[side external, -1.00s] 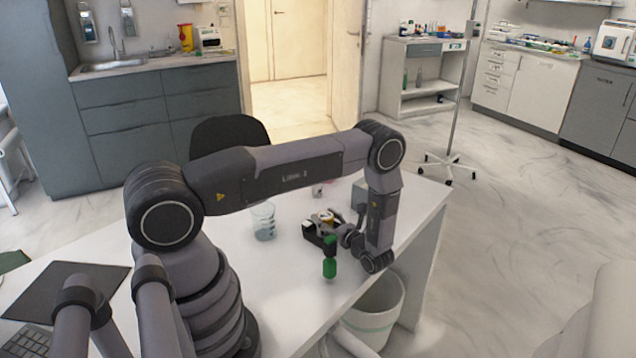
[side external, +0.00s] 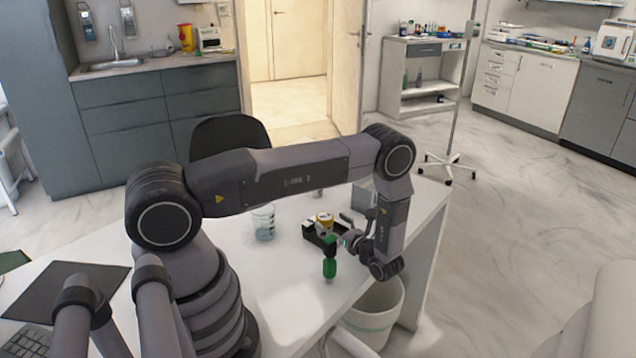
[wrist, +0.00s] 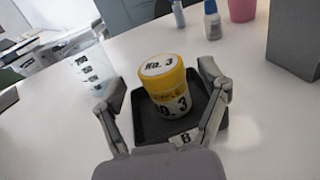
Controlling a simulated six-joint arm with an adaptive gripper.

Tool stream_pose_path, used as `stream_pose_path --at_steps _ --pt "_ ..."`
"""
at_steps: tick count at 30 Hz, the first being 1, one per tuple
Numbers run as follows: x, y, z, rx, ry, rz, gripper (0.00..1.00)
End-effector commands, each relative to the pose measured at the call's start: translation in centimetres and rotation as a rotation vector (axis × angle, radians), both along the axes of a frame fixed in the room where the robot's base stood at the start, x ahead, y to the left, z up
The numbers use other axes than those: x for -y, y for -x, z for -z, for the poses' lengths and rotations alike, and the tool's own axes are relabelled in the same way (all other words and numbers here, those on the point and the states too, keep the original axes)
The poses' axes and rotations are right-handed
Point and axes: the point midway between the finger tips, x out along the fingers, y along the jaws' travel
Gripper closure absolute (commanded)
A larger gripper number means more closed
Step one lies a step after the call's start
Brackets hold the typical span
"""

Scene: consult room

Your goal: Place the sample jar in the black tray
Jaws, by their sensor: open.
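The sample jar (wrist: 166,88), with a yellow lid and a white label reading "No. 3", sits inside the black tray (wrist: 148,128) in the wrist view. It leans slightly in that view; I cannot tell if it rests fully flat. In the side view the yellow and white jar (side external: 324,220) shows above the black tray (side external: 310,232). My gripper (wrist: 160,100) is open, with its fingers apart on either side of the jar and tray. In the side view my gripper (side external: 345,230) is just right of the tray, apart from the jar.
A clear beaker (side external: 263,222) stands left of the tray. A green bottle (side external: 329,262) is near the table's front edge. A grey box (wrist: 297,40), a pink cup (wrist: 242,9) and a small bottle (wrist: 212,22) stand beyond the tray.

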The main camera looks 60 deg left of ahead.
Motion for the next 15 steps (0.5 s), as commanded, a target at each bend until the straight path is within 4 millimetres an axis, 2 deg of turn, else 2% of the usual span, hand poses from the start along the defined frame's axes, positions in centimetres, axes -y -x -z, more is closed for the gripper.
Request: stream_pose_path --at_steps 1,6,10,15 --pt "1.3 -0.3 0.0 0.001 -0.001 0.006 0.26" --pt "5.1 -0.9 0.0 0.001 0.000 0.006 0.26" --pt "7.3 -1.2 0.0 0.001 0.000 0.004 0.26" --pt "8.8 -1.4 -0.2 0.004 0.002 -0.002 0.26"
